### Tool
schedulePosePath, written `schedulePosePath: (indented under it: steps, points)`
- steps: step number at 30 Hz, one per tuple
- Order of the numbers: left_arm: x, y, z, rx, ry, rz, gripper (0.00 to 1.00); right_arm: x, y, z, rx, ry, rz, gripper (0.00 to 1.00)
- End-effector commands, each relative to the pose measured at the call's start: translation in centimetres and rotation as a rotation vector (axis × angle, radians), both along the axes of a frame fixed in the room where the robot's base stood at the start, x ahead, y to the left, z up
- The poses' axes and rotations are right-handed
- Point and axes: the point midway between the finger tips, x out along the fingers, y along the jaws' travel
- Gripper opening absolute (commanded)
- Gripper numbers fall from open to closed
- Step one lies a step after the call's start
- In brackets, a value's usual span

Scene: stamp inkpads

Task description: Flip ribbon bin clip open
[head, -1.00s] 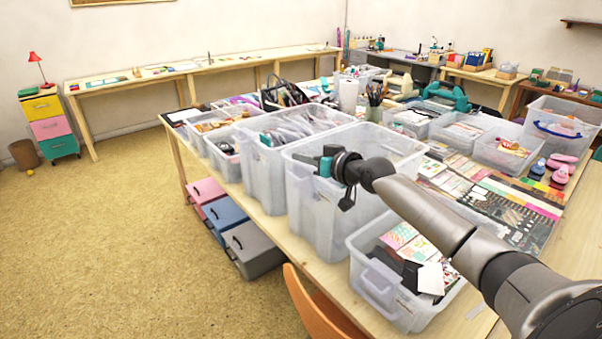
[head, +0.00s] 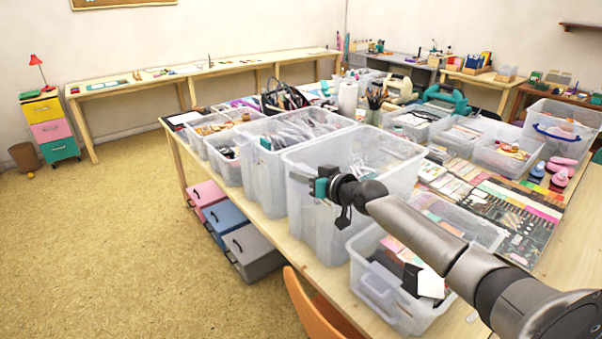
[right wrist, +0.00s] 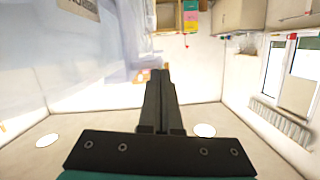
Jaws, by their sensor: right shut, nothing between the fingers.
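A tall clear plastic bin (head: 402,166) stands on the near side of the table. My right gripper (head: 291,177) points left across the front of its upper wall; I cannot tell whether it touches. The fingers are shut and empty; they also show together in the right wrist view (right wrist: 158,73). A second tall clear bin (head: 268,180) with packed items stands just left of it. I cannot make out a clip on either bin, nor which holds ribbon. My gripper and wrist hide part of the first bin's front. My left gripper is out of view.
A low clear bin (head: 377,288) with cards stands at the table's near edge, below my right arm. An orange chair (head: 312,310) stands before the table. Several coloured boxes sit below it. The floor (head: 110,260) at left is clear.

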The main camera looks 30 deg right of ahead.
Motion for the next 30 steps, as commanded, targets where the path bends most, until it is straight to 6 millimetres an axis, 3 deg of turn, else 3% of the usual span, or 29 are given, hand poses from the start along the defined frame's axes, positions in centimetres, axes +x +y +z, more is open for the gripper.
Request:
schedulePosePath:
  steps: [30]
  points:
    - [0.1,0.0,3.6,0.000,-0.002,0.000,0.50,-0.2,1.5,-0.8,-0.219,-0.013,0.001,0.00]
